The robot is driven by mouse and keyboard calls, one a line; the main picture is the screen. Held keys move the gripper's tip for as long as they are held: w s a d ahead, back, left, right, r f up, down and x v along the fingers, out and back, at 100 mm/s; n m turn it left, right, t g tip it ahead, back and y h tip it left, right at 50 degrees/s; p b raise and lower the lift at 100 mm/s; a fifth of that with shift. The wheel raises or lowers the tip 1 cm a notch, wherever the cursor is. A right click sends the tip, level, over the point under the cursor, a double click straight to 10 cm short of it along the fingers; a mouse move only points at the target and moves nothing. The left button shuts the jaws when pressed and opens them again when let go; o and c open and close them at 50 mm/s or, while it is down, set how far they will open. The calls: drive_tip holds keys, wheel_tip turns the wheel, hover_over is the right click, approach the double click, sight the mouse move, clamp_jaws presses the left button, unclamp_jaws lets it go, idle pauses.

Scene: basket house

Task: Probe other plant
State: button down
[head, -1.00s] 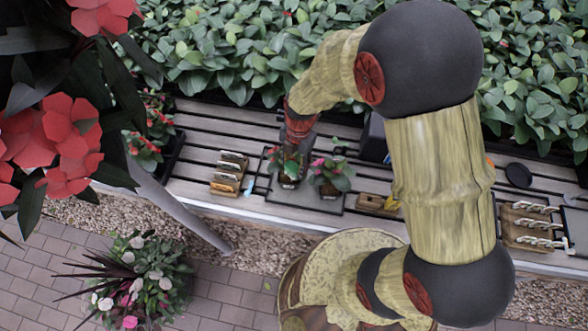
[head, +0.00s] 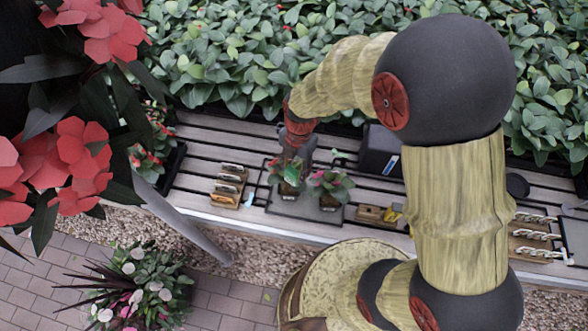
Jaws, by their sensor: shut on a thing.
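Two small potted plants stand side by side on a dark grey mat (head: 316,213) on the slatted bench. The left plant (head: 288,180) has green leaves and reddish blooms. The right plant (head: 330,187) has pink blooms and stands close beside it. My gripper (head: 294,160) points down at the left plant, behind and just above its leaves. It is shut on a thin thing, likely the probe, which the fingers and leaves mostly hide. I cannot tell whether its tip touches the soil.
A wooden rack (head: 229,187) with metal-handled tools stands left of the mat. A wooden block (head: 370,214) lies to the right, with a dark box (head: 379,150) behind. Another rack (head: 536,236) is at the right. Dense hedge (head: 240,60) lines the back; red flowers (head: 72,160) hang at left.

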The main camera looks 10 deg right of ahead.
drive_tip(key=shift+s+r+p, duration=0.15)
drive_tip(key=shift+r+p, duration=0.75)
drive_tip(key=shift+r, duration=0.75)
drive_tip(key=shift+s+r+p, duration=0.15)
drive_tip(key=shift+r+p, duration=0.75)
drive_tip(key=shift+r, duration=0.75)
